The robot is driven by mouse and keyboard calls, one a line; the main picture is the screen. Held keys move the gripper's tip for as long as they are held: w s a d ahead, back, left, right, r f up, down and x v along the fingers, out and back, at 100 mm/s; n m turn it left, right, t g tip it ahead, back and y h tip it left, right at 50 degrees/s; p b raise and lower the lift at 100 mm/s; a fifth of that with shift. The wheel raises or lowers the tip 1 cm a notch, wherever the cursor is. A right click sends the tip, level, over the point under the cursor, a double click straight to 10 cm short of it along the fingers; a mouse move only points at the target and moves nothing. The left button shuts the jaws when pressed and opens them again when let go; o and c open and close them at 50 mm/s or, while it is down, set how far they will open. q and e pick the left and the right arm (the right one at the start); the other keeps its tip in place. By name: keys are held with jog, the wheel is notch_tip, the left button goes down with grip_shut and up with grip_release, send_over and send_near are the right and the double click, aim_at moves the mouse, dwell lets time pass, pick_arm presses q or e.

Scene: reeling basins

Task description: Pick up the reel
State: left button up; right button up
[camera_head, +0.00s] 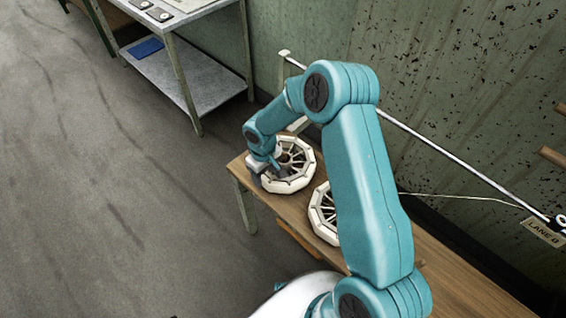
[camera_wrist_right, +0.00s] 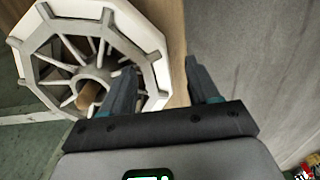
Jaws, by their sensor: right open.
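A white, many-sided spoked reel (camera_head: 289,183) lies at the far end of the wooden bench, and it fills the upper left of the right wrist view (camera_wrist_right: 152,45). A second white reel (camera_head: 322,222) lies nearer, partly hidden behind my right arm. My right gripper (camera_head: 262,168) is at the left edge of the far reel. In the right wrist view my gripper (camera_wrist_right: 162,85) is open, with one finger overlapping the reel's inside and the other beyond its rim. Part of the rim shows between the fingers; I cannot tell whether they touch it. My left gripper is not in view.
The wooden bench (camera_head: 440,275) runs along a speckled green wall, with a thin metal rail (camera_head: 430,143) above it. A metal table (camera_head: 190,12) with a lower shelf holding a blue item (camera_head: 146,48) stands at the upper left. The grey floor at left is clear.

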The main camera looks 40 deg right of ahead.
jog(key=f, duration=0.4)
jog(key=shift+d+f, duration=0.2)
jog(key=shift+f, duration=0.1)
jog(key=shift+r, duration=0.1)
grip_shut()
